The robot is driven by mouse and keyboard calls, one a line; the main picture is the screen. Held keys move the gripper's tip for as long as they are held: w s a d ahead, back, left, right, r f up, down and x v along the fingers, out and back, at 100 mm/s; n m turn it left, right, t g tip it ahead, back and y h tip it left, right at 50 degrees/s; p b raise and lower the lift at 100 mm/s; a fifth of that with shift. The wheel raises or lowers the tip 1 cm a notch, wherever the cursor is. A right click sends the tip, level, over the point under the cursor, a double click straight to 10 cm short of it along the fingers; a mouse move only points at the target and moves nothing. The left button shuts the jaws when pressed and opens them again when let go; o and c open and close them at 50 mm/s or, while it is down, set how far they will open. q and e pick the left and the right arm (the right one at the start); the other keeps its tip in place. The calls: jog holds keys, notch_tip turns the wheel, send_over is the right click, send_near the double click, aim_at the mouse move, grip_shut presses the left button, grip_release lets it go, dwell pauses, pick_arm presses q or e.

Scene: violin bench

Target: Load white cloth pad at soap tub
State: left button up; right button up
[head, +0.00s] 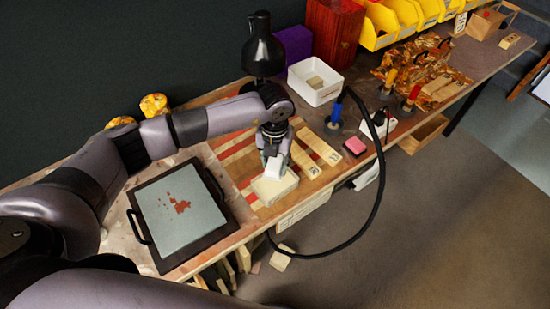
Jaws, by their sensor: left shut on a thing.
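My left gripper (275,158) points down over the bench and is shut on a small white pad (273,170), which looks like the white cloth pad. Below it is a low cream tub (274,190) with a pale top, which I take for the soap tub. The pad is at or just above the tub's top; I cannot tell whether they touch. The fingers hide part of the pad. My right gripper is not in view.
A tray with a grey, red-stained sheet (181,207) lies left of the tub. Labelled wooden blocks (322,146), a pink block (355,145) and a white bin (314,92) stand to the right. A black lamp (262,50) rises behind. A black cable loops past the bench's front edge.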

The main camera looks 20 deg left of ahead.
aim_at(275, 183)
pick_arm(q)
jog(key=shift+f+n, duration=0.25)
jog(key=shift+n, duration=0.05)
jog(key=shift+f+b, duration=2.1)
jog(key=shift+f, duration=0.8)
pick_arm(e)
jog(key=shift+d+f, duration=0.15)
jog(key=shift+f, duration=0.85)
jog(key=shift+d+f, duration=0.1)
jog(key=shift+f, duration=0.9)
pick_arm(q)
jog(key=shift+f+b, duration=0.5)
jog(key=shift+f, duration=0.05)
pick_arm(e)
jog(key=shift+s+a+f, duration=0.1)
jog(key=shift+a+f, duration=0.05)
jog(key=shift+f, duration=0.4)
pick_arm(q)
jog(key=shift+r+p, duration=0.55)
jog(key=shift+r, duration=0.2)
jog(key=shift+r+p, duration=1.85)
jog(key=shift+r, duration=1)
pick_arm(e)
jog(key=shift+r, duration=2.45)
